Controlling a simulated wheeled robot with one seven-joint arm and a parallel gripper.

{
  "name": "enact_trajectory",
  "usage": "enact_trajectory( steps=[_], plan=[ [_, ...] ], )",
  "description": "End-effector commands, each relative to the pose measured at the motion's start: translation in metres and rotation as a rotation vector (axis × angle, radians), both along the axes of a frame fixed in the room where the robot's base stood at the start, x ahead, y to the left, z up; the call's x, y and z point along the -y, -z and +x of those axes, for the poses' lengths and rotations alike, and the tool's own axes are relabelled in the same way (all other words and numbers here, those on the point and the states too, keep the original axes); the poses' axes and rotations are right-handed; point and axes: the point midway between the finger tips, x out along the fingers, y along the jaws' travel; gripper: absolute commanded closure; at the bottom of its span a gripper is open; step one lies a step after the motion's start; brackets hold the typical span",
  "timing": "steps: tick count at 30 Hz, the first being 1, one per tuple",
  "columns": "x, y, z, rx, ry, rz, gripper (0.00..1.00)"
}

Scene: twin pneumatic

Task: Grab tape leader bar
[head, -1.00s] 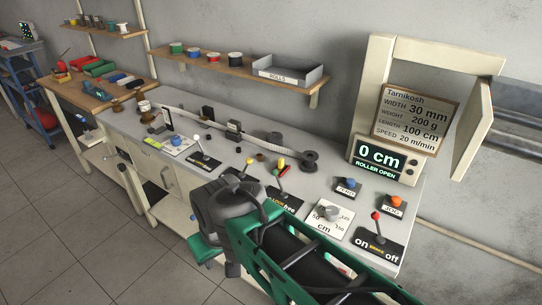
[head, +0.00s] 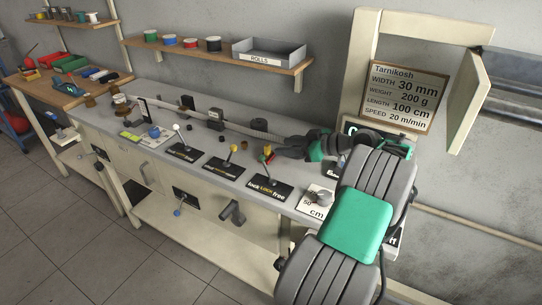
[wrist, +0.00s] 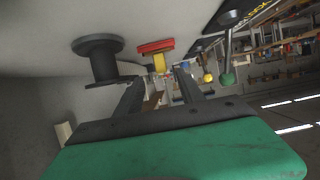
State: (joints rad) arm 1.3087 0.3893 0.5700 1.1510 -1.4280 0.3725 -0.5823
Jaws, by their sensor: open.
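In the wrist view my gripper (wrist: 157,88) is open, with two dark fingers apart and nothing clearly held. The yellow part appears roughly in line with the gap. I cannot tell whether it touches a finger.
A black spool (wrist: 98,58) stands left of the piece in the wrist view. A green-knobbed lever (wrist: 227,75) is close on the right. The lock/free lever plate (head: 270,187) and yellow-knobbed lever (head: 228,160) lie along the bench front. A shelf (head: 220,54) hangs above.

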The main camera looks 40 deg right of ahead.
Motion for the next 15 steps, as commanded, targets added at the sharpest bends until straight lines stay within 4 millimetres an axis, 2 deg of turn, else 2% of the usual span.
enact_trajectory(
  steps=[12,15],
  plan=[
    [-0.023,0.018,0.06,-0.002,-0.004,0.001,0.55],
    [-0.024,0.022,0.066,-0.002,-0.002,0.0,0.55]
  ],
)
